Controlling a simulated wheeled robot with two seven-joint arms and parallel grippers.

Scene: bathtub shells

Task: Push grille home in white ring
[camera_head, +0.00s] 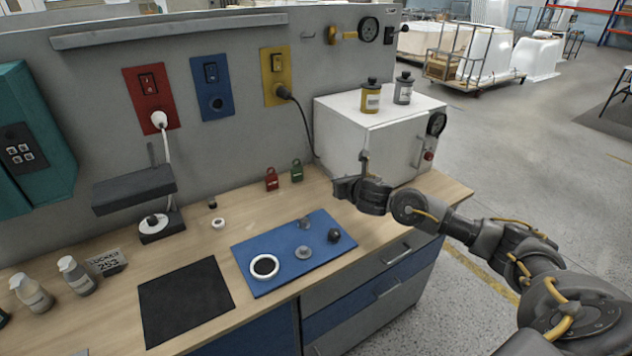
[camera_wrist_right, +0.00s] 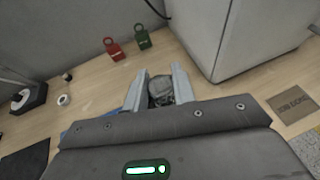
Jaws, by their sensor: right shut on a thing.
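The white ring (camera_head: 252,267) lies flat on the blue mat (camera_head: 262,289), near its front left corner, with a dark opening. My right gripper (camera_head: 345,187) is above the bench, up and right of the ring, in front of the white cabinet. In the right wrist view its two fingers (camera_wrist_right: 160,76) are shut on a dark grey round piece (camera_wrist_right: 160,93), which looks like the grille. The hand's housing hides its lower part. My left gripper is not in view.
A grey disc (camera_head: 304,253), a small grey piece (camera_head: 304,223) and a black round piece (camera_head: 334,235) lie on the mat. The white cabinet (camera_head: 345,135) is close to the gripper.

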